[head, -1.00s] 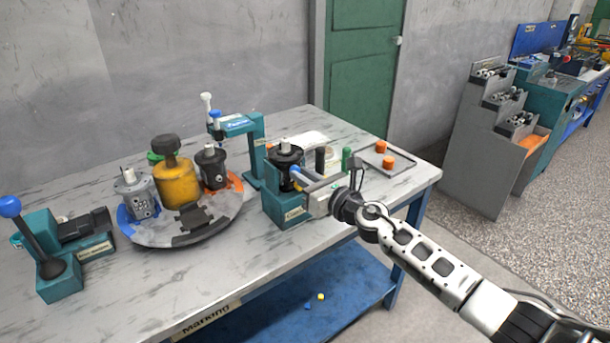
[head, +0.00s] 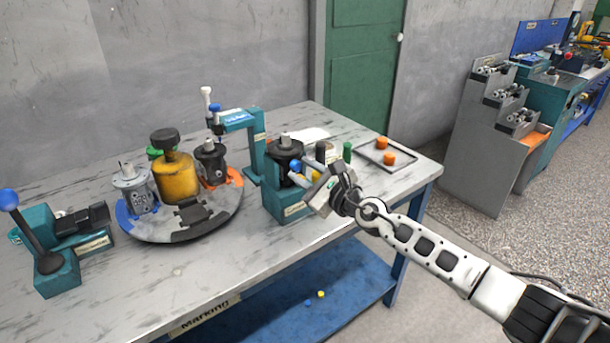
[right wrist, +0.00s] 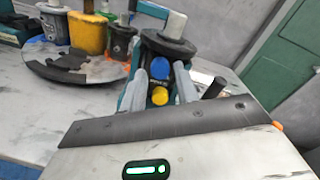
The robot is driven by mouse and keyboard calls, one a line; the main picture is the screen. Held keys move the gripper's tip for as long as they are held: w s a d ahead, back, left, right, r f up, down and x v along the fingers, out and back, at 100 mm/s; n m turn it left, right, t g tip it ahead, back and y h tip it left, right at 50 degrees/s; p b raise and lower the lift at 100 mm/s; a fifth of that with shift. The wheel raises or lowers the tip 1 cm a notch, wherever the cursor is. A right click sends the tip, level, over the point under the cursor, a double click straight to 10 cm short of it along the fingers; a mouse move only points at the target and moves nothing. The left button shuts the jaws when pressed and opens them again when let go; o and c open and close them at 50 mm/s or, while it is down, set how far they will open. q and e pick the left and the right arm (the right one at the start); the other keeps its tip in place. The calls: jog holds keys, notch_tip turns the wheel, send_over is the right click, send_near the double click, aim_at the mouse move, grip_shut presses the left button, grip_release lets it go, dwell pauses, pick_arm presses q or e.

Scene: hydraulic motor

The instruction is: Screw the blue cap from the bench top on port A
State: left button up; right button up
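The black motor (head: 285,160) stands upright in the teal holder (head: 283,205) near the bench's right end. A blue cap (head: 296,166) sits at the motor's side facing my right gripper; the wrist view also shows this blue cap (right wrist: 158,69), with a yellow cap (right wrist: 160,97) below it. My right gripper (head: 309,170) is at the motor's side, tilted. Its two fingers show on either side of the caps with a gap between them, so it looks open. Whether a fingertip touches the blue cap is unclear. Port markings are not readable. My left gripper is out of view.
A round turntable (head: 180,232) with a yellow canister and grey and black motors is to the left. A teal press (head: 257,150) stands behind the holder. A tray (head: 372,155) with orange caps lies at right. A small yellow piece (head: 320,294) lies on the lower shelf.

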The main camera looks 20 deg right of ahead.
jog(key=n, duration=0.2)
jog(key=shift+n, duration=0.3)
jog(key=shift+r, duration=0.1)
grip_shut()
dwell(0.3)
jog(key=m, duration=0.5)
jog(key=shift+m, duration=0.3)
jog(key=shift+w, duration=0.1)
